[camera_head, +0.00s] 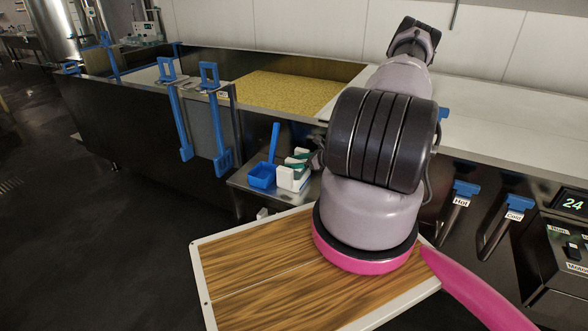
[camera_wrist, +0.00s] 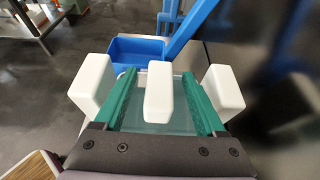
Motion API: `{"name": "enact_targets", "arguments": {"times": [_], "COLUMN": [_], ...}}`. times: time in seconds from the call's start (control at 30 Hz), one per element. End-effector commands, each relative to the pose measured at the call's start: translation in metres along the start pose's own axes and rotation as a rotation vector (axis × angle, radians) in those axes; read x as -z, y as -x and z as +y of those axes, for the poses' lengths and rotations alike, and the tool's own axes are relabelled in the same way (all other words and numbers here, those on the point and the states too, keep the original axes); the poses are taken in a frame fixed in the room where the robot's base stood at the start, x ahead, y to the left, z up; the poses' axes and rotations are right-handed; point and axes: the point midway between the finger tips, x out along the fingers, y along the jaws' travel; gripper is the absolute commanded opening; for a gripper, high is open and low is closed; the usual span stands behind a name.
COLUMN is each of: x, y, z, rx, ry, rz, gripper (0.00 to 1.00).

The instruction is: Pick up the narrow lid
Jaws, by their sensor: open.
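My gripper (camera_wrist: 159,76) is open, its two green fingers set apart in the wrist view. An upright white block (camera_wrist: 158,92) shows in the gap between them, clear of both fingers. More white blocks show outside the fingers, one on the left (camera_wrist: 92,86) and one on the right (camera_wrist: 224,86). In the head view, white pieces (camera_head: 286,179) stand on a small metal shelf by the green fingers. I cannot tell which white part belongs to the narrow lid, and my gripper partly hides them.
A blue scoop (camera_head: 262,175) lies just left of the white pieces, its handle upright; it also shows in the wrist view (camera_wrist: 138,50). The vat (camera_head: 285,90) with yellow curd stands behind. Blue-handled tools (camera_head: 212,120) hang on its front. Hot and Cold levers (camera_head: 465,188) are on the right.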

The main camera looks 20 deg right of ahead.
Motion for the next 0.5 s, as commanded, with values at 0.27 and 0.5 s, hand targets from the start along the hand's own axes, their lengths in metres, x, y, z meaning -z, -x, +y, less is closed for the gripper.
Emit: {"name": "enact_targets", "arguments": {"times": [0.27,0.5], "x": [0.0001,-0.0001], "y": [-0.0009,-0.0007], "z": [0.0,-0.0001], "rx": [0.0,0.0], "ry": [0.0,0.0], "rz": [0.001,0.0], "gripper": [0.42,0.0]}}
